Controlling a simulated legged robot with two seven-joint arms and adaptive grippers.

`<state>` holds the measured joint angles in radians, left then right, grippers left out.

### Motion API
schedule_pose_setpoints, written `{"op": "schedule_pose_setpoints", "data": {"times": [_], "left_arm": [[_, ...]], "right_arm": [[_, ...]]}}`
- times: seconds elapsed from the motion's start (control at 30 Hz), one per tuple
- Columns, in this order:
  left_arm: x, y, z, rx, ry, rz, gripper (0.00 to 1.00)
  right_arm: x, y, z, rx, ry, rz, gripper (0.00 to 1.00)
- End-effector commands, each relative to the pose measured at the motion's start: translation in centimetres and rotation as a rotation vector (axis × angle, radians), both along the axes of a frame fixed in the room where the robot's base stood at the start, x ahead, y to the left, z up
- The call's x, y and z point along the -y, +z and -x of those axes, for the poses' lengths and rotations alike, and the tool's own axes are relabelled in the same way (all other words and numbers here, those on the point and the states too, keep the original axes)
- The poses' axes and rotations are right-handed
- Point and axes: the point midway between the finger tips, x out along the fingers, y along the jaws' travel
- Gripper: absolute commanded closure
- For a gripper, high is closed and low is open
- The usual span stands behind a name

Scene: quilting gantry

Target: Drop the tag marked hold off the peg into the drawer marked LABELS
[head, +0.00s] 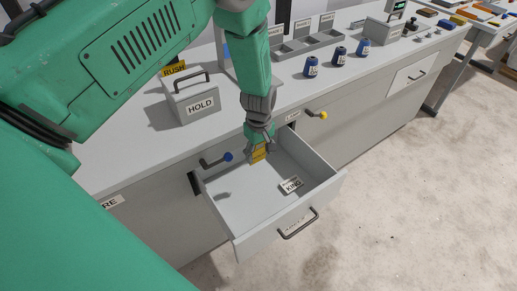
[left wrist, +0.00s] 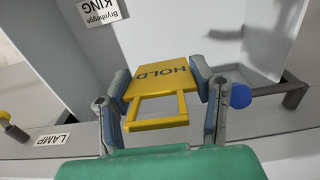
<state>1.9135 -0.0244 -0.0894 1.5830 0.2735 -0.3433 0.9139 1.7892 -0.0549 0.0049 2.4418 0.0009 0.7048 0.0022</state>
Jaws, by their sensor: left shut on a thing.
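My left gripper (head: 258,138) is shut on the yellow tag (head: 258,153), at the back end of the open grey drawer (head: 240,198). In the left wrist view, the tag (left wrist: 160,78) reads HOLD, and my fingers (left wrist: 157,100) grip its two sides. How far the tag is above the drawer floor is hard to tell. The drawer's front label (head: 299,221) is too small to read surely. The blue-tipped peg (head: 227,157) on the cabinet front, left of the gripper, is bare; its blue tip also shows in the left wrist view (left wrist: 240,96). My right gripper is not in view.
A white card reading KING (head: 291,185) lies in the drawer. A yellow-tipped peg (head: 322,115) sticks out to the right. On the counter stand a grey box marked HOLD (head: 193,101), a yellow RUSH tag (head: 173,68) and several blue spools (head: 338,56). The right floor is clear.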

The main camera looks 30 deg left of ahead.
Motion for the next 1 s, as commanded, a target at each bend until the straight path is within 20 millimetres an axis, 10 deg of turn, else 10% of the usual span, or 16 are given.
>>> {"op": "schedule_pose_setpoints", "data": {"times": [0.53, 0.57, 0.6, 1.0], "left_arm": [[-0.2, -3.0, 0.0, 0.001, -0.001, 0.002, 0.85], [-0.2, -3.0, 0.0, 0.001, 0.000, 0.002, 0.43], [-0.2, -3.0, 0.0, 0.001, -0.001, 0.002, 0.29], [-0.2, -2.5, 0.0, 0.002, -0.001, 0.002, 0.26]], "right_arm": [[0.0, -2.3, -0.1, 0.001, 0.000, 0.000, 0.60], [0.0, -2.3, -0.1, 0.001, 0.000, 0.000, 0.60], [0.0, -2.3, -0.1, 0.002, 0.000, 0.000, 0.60], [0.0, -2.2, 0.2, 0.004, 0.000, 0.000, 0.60]]}}
